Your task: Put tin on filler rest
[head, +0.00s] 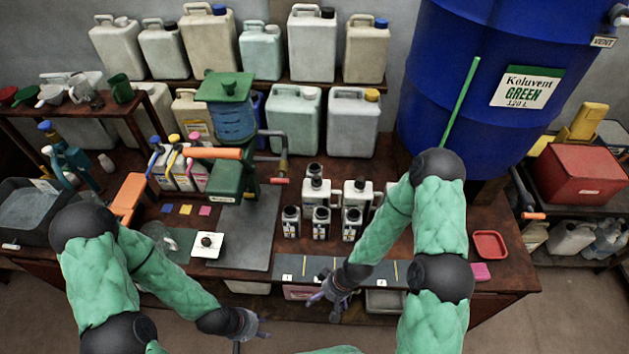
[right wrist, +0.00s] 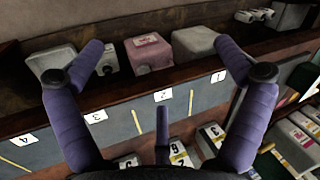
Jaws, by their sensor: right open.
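Several white tins with black caps and dark labels, one of them the front middle tin (head: 321,223), stand upright in a group at the middle of the bench. Some are partly hidden by my right arm. The green filler (head: 230,180), with a blue tank and an orange handle, stands left of them behind a dark grey plate (head: 245,235); I cannot clearly pick out its rest. My right gripper (head: 335,297) is open and empty over the numbered strip, in front of the tins; its spread fingers (right wrist: 160,90) show in the wrist view. My left gripper (head: 256,332) is open and empty at the bench's front.
The numbered grey strip (right wrist: 180,105) runs along the front edge, with containers, one pink (right wrist: 148,52), on a shelf below. A red tray (head: 490,244) sits right. A blue drum (head: 490,80) stands behind.

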